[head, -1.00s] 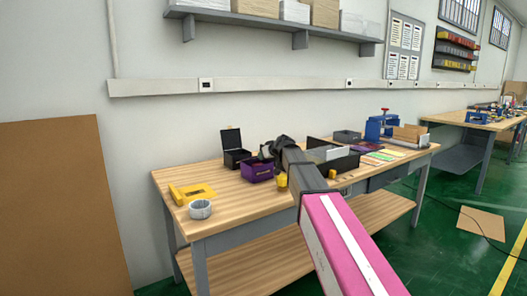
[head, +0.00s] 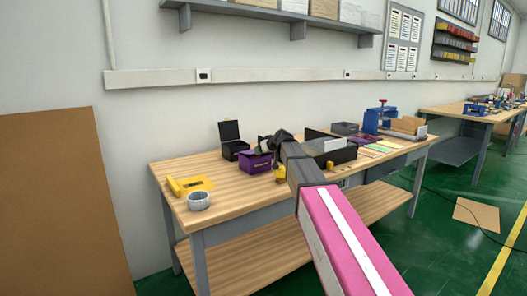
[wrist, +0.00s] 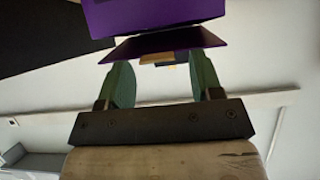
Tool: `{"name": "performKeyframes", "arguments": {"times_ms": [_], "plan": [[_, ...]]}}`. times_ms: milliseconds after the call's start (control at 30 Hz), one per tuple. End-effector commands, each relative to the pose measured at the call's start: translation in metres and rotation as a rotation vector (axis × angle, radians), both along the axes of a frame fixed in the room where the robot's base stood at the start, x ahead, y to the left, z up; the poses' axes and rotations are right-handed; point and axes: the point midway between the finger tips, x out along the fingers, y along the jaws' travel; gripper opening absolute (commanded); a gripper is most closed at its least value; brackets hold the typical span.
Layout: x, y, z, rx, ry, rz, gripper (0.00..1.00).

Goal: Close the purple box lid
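The purple box (head: 255,162) stands on the wooden workbench (head: 240,190), left of my arm. In the wrist view, a purple box panel (wrist: 150,14) fills the top, and a thin purple lid-like panel (wrist: 165,43) slants just below it, with a gap between the two. My gripper (wrist: 162,75) has its two green fingers spread, with nothing clearly held between them. The thin panel overlaps the fingertips; I cannot tell whether they touch. In the head view my gripper (head: 268,147) is dark and small at the box's upper right, partly hiding it.
An open black box (head: 235,149) stands behind and left of the purple box. A yellow tool (head: 188,185) and a tape roll (head: 198,201) lie at the left. A black tray (head: 342,155) and yellow bottle (head: 280,173) are near my arm.

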Motion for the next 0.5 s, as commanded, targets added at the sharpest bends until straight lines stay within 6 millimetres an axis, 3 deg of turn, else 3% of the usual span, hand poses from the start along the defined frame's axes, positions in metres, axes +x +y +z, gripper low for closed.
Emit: {"name": "performKeyframes", "arguments": {"times_ms": [267,500], "plan": [[-0.008,-0.005,0.006,0.001,-0.001,-0.001,0.6],[-0.04,-0.026,0.026,0.001,-0.003,-0.001,0.6]]}}
